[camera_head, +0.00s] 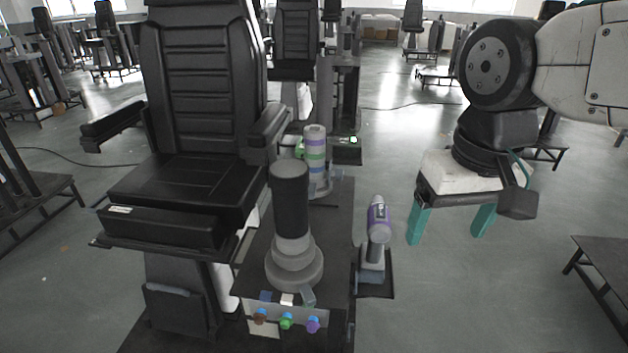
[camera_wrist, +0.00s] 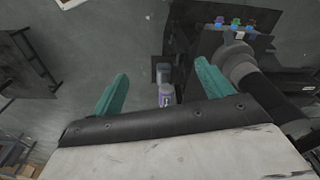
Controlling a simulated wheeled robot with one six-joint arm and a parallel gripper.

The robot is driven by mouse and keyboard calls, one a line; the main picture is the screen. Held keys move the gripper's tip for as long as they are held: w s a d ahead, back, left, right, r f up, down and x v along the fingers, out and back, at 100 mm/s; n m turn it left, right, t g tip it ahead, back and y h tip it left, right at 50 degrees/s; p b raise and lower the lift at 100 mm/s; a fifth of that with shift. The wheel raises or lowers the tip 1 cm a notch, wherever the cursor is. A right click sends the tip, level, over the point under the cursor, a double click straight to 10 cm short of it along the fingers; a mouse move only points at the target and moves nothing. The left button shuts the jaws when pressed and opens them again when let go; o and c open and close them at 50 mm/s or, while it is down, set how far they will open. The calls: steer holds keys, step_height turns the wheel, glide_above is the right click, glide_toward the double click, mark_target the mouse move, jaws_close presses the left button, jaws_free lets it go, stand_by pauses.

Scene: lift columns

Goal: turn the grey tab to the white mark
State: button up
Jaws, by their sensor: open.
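The grey tab (camera_head: 308,297) sticks out from the front foot of a stepped grey round base (camera_head: 294,264) with a dark upright cylinder (camera_head: 291,200) on it. The white mark (camera_head: 287,299) lies on the stand just left of the tab, so the tab points to the right of it. My gripper (camera_head: 449,236) is open and empty, its teal fingers pointing down, well to the right of the stand and apart from it.
Brown, green and purple knobs (camera_head: 287,321) line the front panel. A purple-and-grey device (camera_head: 378,220) stands on a side shelf between my gripper and the stand. A black chair (camera_head: 185,150) stands left.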

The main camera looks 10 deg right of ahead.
steer(key=w+a+r+m, duration=0.3)
steer(key=w+a+r, duration=0.2)
steer(key=w+a, duration=0.45)
steer(key=m+g, duration=0.1)
steer(key=m, duration=0.1)
glide_above(289, 188)
steer(key=w+d, duration=0.1)
steer(key=w, duration=0.2)
steer(key=shift+s+d+r, duration=0.1)
steer(key=shift+s+r, duration=0.05)
steer(key=shift+s, duration=0.05)
steer(key=shift+w+a, duration=0.15)
steer(key=shift+a, duration=0.2)
steer(key=shift+a+f, duration=0.15)
steer(key=shift+f, duration=0.25)
step_height(289, 188, down, 7)
steer(key=shift+c, duration=0.3)
